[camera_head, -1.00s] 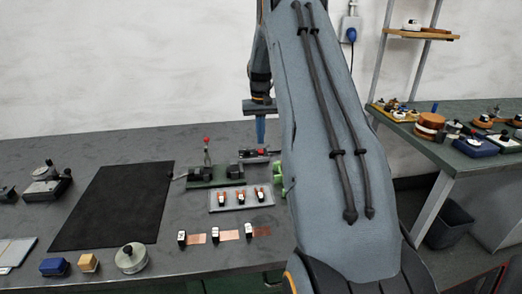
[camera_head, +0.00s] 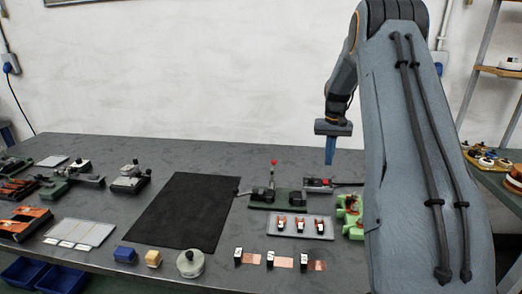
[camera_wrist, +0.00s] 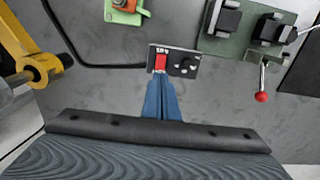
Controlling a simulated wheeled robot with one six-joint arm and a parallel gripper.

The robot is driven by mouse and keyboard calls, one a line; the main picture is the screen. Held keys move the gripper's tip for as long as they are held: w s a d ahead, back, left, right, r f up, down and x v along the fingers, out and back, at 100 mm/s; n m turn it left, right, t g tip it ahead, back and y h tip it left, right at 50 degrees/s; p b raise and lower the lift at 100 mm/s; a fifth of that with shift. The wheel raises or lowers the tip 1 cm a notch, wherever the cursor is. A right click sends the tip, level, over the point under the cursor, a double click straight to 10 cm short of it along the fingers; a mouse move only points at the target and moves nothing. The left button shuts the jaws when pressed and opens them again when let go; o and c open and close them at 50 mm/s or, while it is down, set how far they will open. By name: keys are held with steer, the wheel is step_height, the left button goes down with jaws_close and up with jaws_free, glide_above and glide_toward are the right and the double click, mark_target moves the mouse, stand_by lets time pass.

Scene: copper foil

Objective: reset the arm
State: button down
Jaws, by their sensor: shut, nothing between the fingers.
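My gripper (camera_head: 330,150) hangs above the back of the grey bench, its blue fingers together and pointing down. It holds nothing. In the wrist view the shut blue fingers (camera_wrist: 162,98) appear in front of a small dark control box (camera_wrist: 186,64) with a red switch. In the head view this box (camera_head: 318,184) lies just below the fingertips; I cannot tell the exact height between them. My arm rises at the right of the head view and hides part of the bench there.
A green fixture with a red-knobbed lever (camera_head: 272,197) stands left of the box. A tray of clips (camera_head: 300,227), a green-and-orange part (camera_head: 350,212) and copper strips (camera_head: 282,263) lie nearby. The black mat (camera_head: 188,208) is bare. A yellow part (camera_wrist: 28,55) shows in the wrist view.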

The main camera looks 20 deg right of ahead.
steer(key=s+a+r+n, duration=0.1)
steer(key=s+a, duration=0.1)
steer(key=a, duration=0.4)
steer(key=s+a+r+n, duration=0.1)
steer(key=s+a, duration=0.2)
steer(key=a, duration=0.3)
steer(key=s+a+n, duration=0.1)
steer(key=s+a, duration=0.9)
steer(key=s, duration=0.2)
steer(key=s+a+f+n+t, duration=0.1)
steer(key=s+a+n, duration=0.1)
steer(key=s+a, duration=0.8)
steer(key=s, duration=0.2)
steer(key=shift+s+a+f, duration=0.15)
steer(key=shift+s+f, duration=0.05)
steer(key=shift+s, duration=0.2)
steer(key=w+d+r+m+t+b, duration=0.1)
steer(key=w+d+r+m, duration=0.1)
steer(key=w+d, duration=1)
steer(key=w+d+r+m+h+b, duration=0.1)
steer(key=w+d+r+m+b, duration=0.1)
steer(key=w+d, duration=1.1)
steer(key=d+r+m, duration=0.1)
steer(key=d+r, duration=0.1)
steer(key=d, duration=0.3)
steer(key=shift+r+t, duration=0.2)
steer(key=shift+t, duration=0.2)
steer(key=shift+a, duration=0.1)
